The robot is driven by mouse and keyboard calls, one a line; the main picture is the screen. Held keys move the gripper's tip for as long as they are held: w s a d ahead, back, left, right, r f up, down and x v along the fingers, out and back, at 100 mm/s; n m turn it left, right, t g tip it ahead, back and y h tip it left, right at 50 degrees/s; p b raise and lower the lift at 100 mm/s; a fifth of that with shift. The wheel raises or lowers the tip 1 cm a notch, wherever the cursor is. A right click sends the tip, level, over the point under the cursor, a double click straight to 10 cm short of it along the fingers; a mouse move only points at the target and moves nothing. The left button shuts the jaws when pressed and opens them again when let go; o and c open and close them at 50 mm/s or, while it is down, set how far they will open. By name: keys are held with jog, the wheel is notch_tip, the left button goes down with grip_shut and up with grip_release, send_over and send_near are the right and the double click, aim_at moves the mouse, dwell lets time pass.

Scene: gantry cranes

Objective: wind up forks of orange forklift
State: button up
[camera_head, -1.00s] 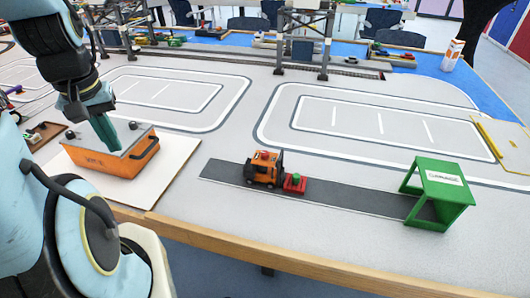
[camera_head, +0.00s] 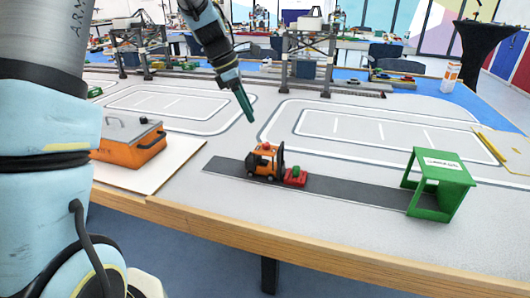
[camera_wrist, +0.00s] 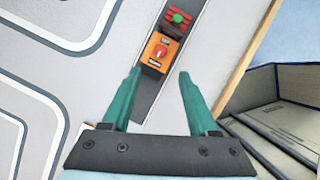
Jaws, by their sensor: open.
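The orange forklift (camera_head: 264,160) stands on the dark grey strip (camera_head: 340,190) in the head view, its mast facing right. A red pallet with a small green piece (camera_head: 295,176) is at its fork side; whether the forks are under it I cannot tell. In the wrist view the forklift (camera_wrist: 156,54) shows from above with a red part on its roof, and the red pallet (camera_wrist: 173,25) lies beyond it. My gripper (camera_wrist: 159,75) is open and empty, its green fingers pointing toward the forklift. In the head view my gripper (camera_head: 248,108) hangs above and left of the forklift, apart from it.
A green open-sided shed (camera_head: 437,190) stands over the strip's right end. An orange box with a grey lid (camera_head: 130,140) sits on a white board at the left. Gantry cranes (camera_head: 308,55) stand behind. The table's wooden edge (camera_head: 230,225) runs along the front.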

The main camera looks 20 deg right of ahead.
aim_at(265, 143)
jog(key=p+x, duration=0.1)
jog(key=x, duration=0.9)
jog(key=shift+d+f+p, duration=0.2)
jog(key=shift+f+p, duration=0.1)
jog(key=shift+p, duration=0.05)
grip_shut()
